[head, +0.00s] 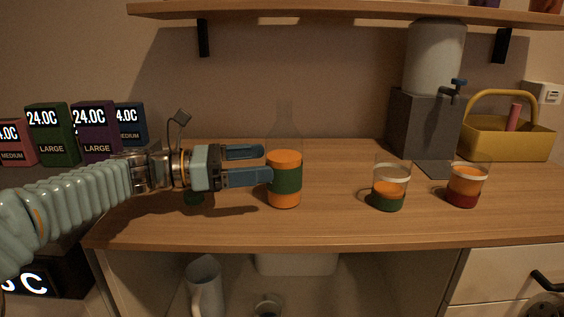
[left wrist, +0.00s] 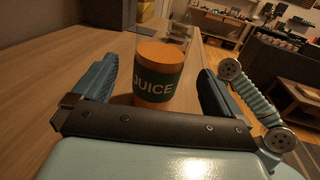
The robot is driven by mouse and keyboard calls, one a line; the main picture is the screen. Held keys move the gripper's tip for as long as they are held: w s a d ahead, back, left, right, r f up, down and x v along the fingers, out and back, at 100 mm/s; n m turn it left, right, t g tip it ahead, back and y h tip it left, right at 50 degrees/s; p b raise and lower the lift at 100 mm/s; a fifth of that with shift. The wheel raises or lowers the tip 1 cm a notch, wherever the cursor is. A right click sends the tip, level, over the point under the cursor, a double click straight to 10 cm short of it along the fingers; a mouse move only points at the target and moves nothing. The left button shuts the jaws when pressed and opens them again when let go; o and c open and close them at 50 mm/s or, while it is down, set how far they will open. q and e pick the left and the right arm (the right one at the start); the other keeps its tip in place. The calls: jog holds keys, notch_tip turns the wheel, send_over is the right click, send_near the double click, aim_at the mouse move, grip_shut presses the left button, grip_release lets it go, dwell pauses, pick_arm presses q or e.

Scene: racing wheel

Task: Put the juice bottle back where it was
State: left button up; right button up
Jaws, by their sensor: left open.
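The juice bottle (head: 285,182) stands upright on the wooden counter (head: 340,228), with orange and green bands and a clear neck. In the left wrist view the bottle (left wrist: 158,85) shows the word JUICE on its green band. My left gripper (head: 267,163) is open and level, coming in from the left at the bottle. Its near fingertip overlaps the bottle's left edge in the head view. In the left wrist view the bottle stands between the spread fingers or just ahead of them; contact cannot be told. My right gripper is not in view.
Two glasses with coloured bands, one green and orange (head: 389,188), one red and orange (head: 466,187), stand to the right. A dispenser (head: 424,120) and a yellow basket (head: 505,137) stand at the back right. A shelf (head: 350,10) hangs above.

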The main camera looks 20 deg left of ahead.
pick_arm(q)
jog(key=shift+v, duration=2.2)
